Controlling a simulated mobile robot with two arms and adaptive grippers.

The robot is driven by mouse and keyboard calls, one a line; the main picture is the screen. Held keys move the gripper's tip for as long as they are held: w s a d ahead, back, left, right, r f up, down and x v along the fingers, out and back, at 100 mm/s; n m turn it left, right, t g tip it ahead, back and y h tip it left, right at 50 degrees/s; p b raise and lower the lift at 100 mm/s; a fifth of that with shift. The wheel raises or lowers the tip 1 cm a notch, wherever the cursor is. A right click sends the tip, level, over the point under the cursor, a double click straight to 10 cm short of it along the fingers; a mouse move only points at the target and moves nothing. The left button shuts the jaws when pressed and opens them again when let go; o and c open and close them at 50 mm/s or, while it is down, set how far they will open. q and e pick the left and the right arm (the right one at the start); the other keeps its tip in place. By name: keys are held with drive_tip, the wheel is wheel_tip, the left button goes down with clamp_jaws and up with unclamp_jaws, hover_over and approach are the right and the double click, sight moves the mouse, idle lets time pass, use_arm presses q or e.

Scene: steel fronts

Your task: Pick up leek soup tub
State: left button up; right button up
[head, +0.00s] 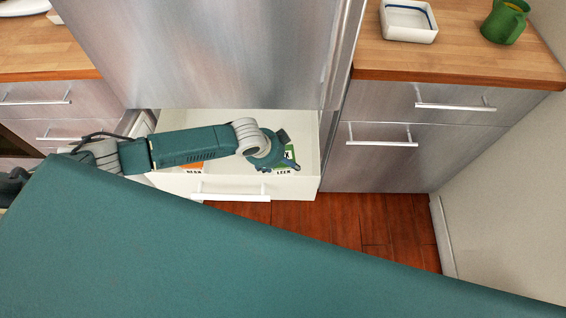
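The leek soup tub (290,153) is mostly hidden in the pulled-out white drawer, at its right front. A green and white patch and the word LEEK show there, around my gripper. My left arm reaches in from the left over the drawer, and my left gripper (275,158) is at the leek label, covering most of it. Its fingers are hidden below the wrist, so I cannot tell if they are open, shut or touching the tub. My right gripper is out of view.
The white drawer (306,186) is open below a tall steel front (215,50). An orange label (192,167) shows left of the leek one, under my arm. A white dish (408,22) and green jug (504,22) stand on the right counter. Wooden floor (375,225) is clear.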

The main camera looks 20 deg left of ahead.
use_arm(q)
drive_tip(key=shift+c, duration=1.4)
